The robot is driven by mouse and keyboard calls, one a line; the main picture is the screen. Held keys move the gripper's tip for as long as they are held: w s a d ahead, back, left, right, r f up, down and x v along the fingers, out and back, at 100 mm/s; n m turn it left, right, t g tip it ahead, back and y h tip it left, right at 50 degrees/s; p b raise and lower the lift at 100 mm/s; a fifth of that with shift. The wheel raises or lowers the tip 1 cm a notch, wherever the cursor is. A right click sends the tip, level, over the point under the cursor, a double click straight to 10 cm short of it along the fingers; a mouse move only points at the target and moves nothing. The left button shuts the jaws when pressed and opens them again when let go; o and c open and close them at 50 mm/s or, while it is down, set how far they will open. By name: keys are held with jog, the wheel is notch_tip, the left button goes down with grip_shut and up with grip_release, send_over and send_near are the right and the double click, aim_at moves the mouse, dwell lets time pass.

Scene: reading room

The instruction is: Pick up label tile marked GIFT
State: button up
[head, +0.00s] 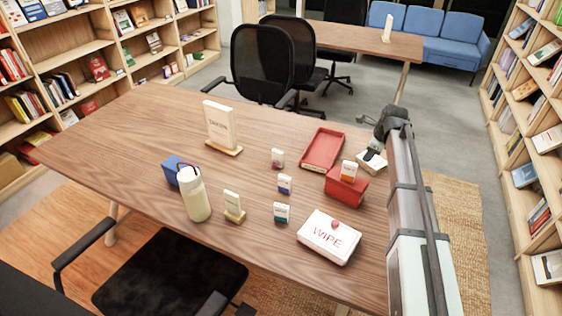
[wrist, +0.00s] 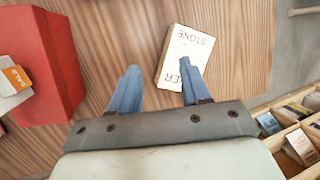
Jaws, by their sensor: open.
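Several small label tiles stand on the wooden table in the head view: one with a dark red band (head: 277,158), one with a blue band (head: 285,184) and one with a teal band (head: 282,212). A tile with an orange band (head: 349,171) is on the red box (head: 345,190); its orange part reads SALE in the wrist view (wrist: 15,77). The other tiles' words are too small to read, so I cannot tell which is GIFT. My gripper (wrist: 159,66) is open and empty, at the table's right side, right of the red box.
A white book (wrist: 185,57) lies partly under my right finger. A red tray (head: 321,150), a white WIPE box (head: 329,236), a pale bottle (head: 195,196), a blue box (head: 172,169), a small stand (head: 233,207) and a tall sign (head: 220,125) share the table. The left end is clear.

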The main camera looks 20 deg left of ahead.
jog(key=s+a+r+g, duration=0.1)
jog(key=s+a+r, duration=0.1)
jog(key=a, duration=0.7)
jog(key=s+a+r+g, duration=0.1)
jog(key=a+r, duration=0.2)
jog(key=a, duration=0.6)
jog(key=g, duration=0.1)
send_near(278, 151)
jog(key=shift+h, duration=0.4)
jog(key=f, duration=0.3)
jog(key=a+f, duration=0.1)
jog(key=f, duration=0.2)
jog(key=a+f, duration=0.1)
jog(key=f, duration=0.3)
jog(key=shift+a, duration=0.15)
grip_shut()
